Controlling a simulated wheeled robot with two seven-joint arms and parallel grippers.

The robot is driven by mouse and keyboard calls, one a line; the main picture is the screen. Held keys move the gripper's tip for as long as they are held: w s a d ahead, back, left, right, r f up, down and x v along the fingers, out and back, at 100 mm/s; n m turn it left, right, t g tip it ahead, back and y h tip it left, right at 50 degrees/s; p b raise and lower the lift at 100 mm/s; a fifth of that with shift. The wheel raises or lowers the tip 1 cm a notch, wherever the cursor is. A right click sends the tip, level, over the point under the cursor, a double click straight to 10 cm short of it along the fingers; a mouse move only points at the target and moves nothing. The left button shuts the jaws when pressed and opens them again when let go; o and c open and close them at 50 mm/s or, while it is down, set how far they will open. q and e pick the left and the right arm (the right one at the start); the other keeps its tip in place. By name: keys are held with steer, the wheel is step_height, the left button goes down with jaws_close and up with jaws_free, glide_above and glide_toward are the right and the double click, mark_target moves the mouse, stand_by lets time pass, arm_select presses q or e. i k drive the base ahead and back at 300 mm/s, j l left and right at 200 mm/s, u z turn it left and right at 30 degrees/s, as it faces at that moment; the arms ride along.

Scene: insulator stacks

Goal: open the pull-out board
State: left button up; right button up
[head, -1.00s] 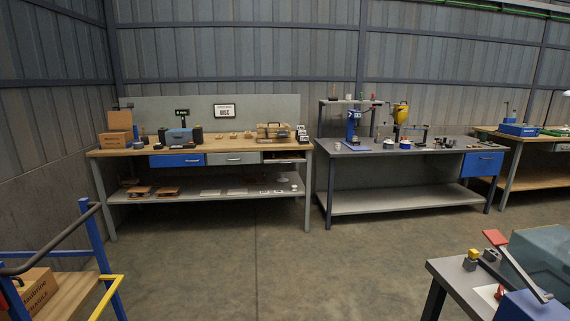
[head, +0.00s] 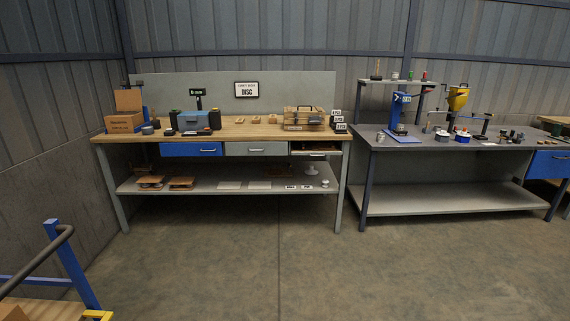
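The workbench (head: 282,130) with a wooden top stands ahead against the grey wall. Under its top are a blue drawer front (head: 192,149), a grey drawer front (head: 256,149) and, at the right end, an open-fronted bay (head: 316,147) with a thin pale board edge (head: 318,152). The bay is too small to tell whether that edge is the pull-out board. Neither of my grippers is in view.
A second, dark-topped bench (head: 456,149) with a blue press (head: 401,110) stands to the right. A blue-railed cart (head: 68,262) is at the lower left. The concrete floor (head: 270,260) between me and the benches is clear.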

mark_target(311, 148)
steer(key=i+j, duration=0.1)
steer(key=i, duration=1.05)
steer(key=i+j, duration=0.1)
steer(key=i, duration=1)
